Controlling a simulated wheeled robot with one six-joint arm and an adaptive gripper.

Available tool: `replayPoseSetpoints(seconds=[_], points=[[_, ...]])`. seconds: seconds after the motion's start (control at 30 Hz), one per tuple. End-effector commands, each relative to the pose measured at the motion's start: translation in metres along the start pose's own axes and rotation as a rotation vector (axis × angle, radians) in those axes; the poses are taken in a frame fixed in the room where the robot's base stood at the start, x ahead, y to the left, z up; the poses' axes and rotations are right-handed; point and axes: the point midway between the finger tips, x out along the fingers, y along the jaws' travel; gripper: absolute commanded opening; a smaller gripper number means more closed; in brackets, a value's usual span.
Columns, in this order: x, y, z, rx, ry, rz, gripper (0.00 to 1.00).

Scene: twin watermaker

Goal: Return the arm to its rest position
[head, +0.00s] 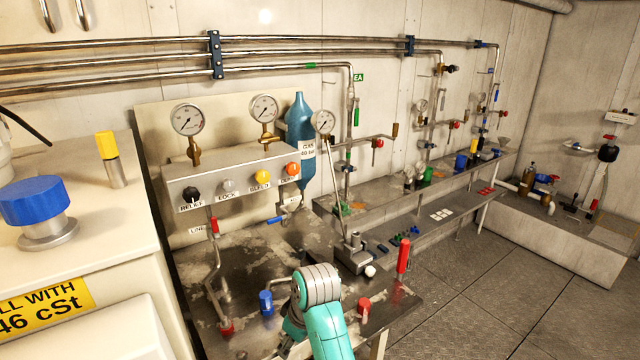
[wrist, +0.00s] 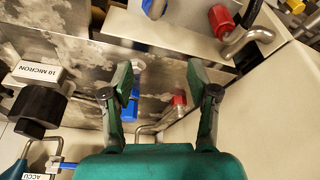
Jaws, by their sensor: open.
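My gripper (wrist: 163,78) is open in the wrist view, its two dark green fingers well apart. No object is gripped between them. A metal bench surface shows behind the fingers, with a blue fitting (wrist: 131,105) by the left finger and a red cap (wrist: 179,100) on a bent pipe by the right one. These look farther off than the fingertips, but the gap is hard to judge. In the head view my teal and grey arm (head: 331,335) rises from the bottom edge over the stained metal bench (head: 375,325). My gripper cannot be made out there.
A gauge panel (head: 232,175) with several knobs stands behind the bench. A red upright handle (head: 403,257), a blue cap (head: 265,301) and a red cap (head: 364,304) are near my arm. A white cabinet (head: 110,240) stands left. Open floor (head: 500,300) lies right.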

Motion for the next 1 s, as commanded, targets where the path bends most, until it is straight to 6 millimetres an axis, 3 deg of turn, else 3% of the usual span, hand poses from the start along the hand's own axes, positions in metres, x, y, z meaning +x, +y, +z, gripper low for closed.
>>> replayPoseSetpoints(seconds=[0.27, 0.47, 0.73, 1.0], points=[[0.031, 0.0, 0.029, 0.052, 0.036, 0.033, 0.59], [0.061, -0.003, 0.062, 0.109, 0.079, 0.071, 0.59], [0.109, -0.017, 0.138, 0.228, 0.178, 0.159, 0.59], [0.131, -0.042, 0.219, 0.343, 0.288, 0.258, 0.59]])
